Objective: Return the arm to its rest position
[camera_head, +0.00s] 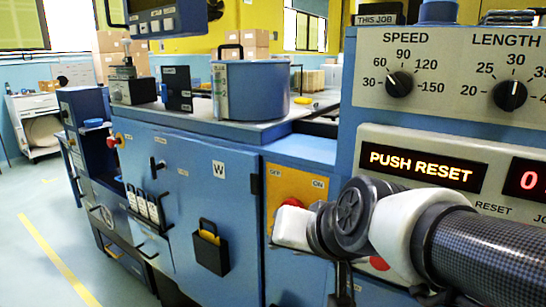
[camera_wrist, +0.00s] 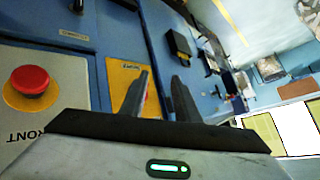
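My arm (camera_head: 470,250) reaches in from the lower right in the head view, in front of the blue machine's control panel (camera_head: 440,75). Its wrist is near the yellow switch plate (camera_head: 297,187) marked OFF and ON, and hides part of it. In the wrist view my gripper (camera_wrist: 162,76) shows two dark fingers standing apart, with nothing between them. They point towards the blue machine front and a yellow plate (camera_wrist: 126,84). A red mushroom button (camera_wrist: 30,80) on a yellow disc is at the left. I cannot tell whether the fingers touch anything.
A display (camera_head: 420,165) reads PUSH RESET; my arm covers part of the panel below it. A blue pot (camera_head: 255,92) stands on the machine top. A black holder (camera_head: 211,250) juts from the blue door. Open floor (camera_head: 40,220) lies at the left.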

